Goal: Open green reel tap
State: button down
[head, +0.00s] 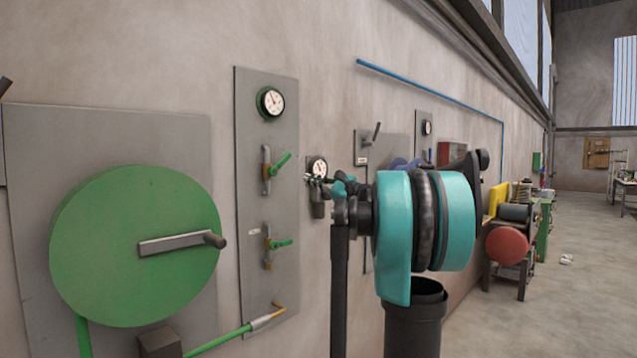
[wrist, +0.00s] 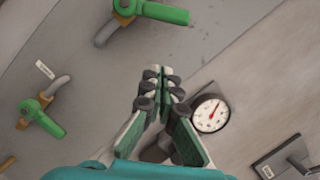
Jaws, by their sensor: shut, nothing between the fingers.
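The green reel (head: 135,245) with a grey crank is on the wall at the left of the head view. To its right, a grey panel (head: 245,110) carries two taps with green handles. The upper tap (head: 280,163) and the lower tap (head: 281,243) both have handles pointing right, the upper one tilted up. In the wrist view one green tap (wrist: 155,12) is at the top and another (wrist: 40,112) at the left. My gripper (wrist: 160,75) is shut and empty, apart from both taps. In the head view my gripper (head: 309,178) is right of the panel, before the wall.
A round gauge (head: 271,101) tops the panel. A second gauge (head: 318,167) is close behind my gripper and shows in the wrist view (wrist: 210,114). A green hose (head: 220,341) runs to a brass-tipped nozzle at the panel's foot.

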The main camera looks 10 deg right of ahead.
aim_at(287, 153)
jog(key=w+a+r, duration=0.2)
jog(key=a+r, duration=0.2)
jog(key=a, duration=0.1)
jog(key=shift+a+r+n, duration=0.1)
jog(key=shift+r+n, duration=0.35)
jog(key=shift+n, duration=0.25)
dwell(0.5)
jog(key=n, duration=0.1)
jog(key=r+n+g, duration=0.1)
jog(key=n, duration=0.1)
jog(key=a+r+n, duration=0.1)
jog(key=shift+s+r+n+g, duration=0.1)
jog(key=shift+s+n+g, duration=0.2)
jog(key=n, duration=0.1)
jog(key=a+r+n, duration=0.1)
jog(key=s+n, duration=0.1)
jog(key=n, duration=0.1)
jog(key=shift+a+r+g, duration=0.25)
jog(key=shift+g, duration=0.15)
jog(key=shift+s+a+r, duration=0.15)
jog(key=shift+a+r, duration=0.1)
jog(key=shift+a, duration=0.05)
